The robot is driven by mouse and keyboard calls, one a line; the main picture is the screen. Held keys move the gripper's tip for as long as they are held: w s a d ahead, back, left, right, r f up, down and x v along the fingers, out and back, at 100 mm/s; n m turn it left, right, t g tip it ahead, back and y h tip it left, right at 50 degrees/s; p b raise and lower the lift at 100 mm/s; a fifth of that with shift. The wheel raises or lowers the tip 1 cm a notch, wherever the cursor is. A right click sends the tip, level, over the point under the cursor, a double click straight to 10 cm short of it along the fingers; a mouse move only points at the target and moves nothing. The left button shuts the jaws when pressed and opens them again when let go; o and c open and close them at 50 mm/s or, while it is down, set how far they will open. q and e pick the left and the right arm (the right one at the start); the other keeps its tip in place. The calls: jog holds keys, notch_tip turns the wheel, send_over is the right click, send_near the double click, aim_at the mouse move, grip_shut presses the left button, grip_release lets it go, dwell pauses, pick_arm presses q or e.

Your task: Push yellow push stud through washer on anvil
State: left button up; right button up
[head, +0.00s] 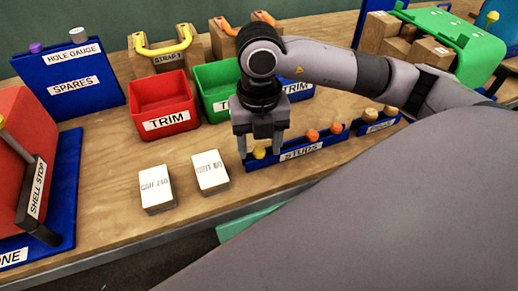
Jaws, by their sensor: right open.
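A yellow push stud (259,153) stands at the left end of the blue rack labelled STUDS (299,154). My right gripper (260,146) points down over this end of the rack, with its two fingers apart on either side of the yellow stud. I cannot tell whether the fingers touch it. My left gripper is not in view. I cannot make out the washer or the anvil in this view.
Orange studs (312,135) stand farther right in the rack. Two white-topped blocks (155,189) lie to the left. A red TRIM bin (164,104) and a green bin (214,80) stand behind. A red SHELL STOP fixture (15,135) is at far left.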

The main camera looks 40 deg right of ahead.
jog(key=shift+f, duration=0.1)
jog(key=shift+c, duration=0.3)
grip_shut()
